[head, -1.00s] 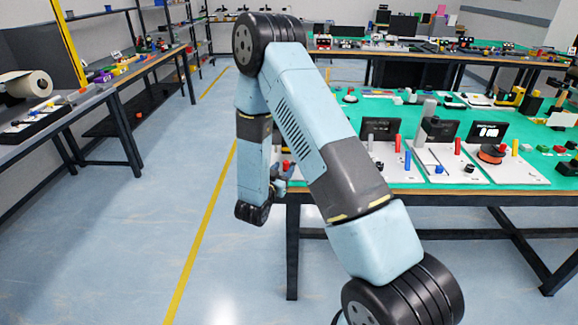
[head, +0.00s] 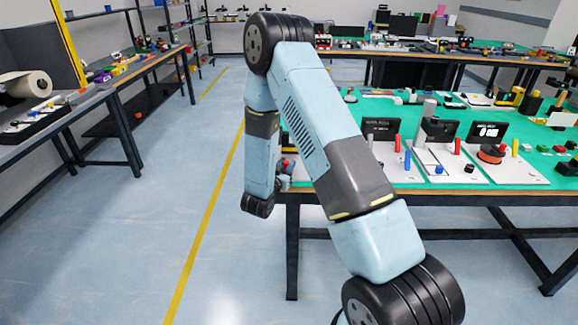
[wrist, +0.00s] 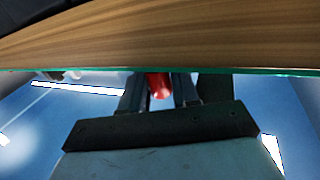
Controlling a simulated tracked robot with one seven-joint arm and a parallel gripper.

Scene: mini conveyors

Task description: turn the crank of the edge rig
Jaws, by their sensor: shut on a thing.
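My gripper (wrist: 158,80) is shut on a red handle (wrist: 159,88), which shows between the two dark fingers in the wrist view. I take this handle to be the crank's grip. In the head view my gripper (head: 284,180) is small, at the left end of the green-topped table, and partly hidden by my arm. A red part (head: 288,164) shows just above it at the table edge. The rest of the crank and most of the edge rig are hidden behind my arm, so the crank's angle cannot be told.
The table's wooden edge (wrist: 160,40) spans the wrist view, close to the fingers. Several white rigs with coloured pegs stand on the green table top (head: 420,108), with dark displays (head: 487,131) behind them. The floor (head: 130,240) left of the table is clear.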

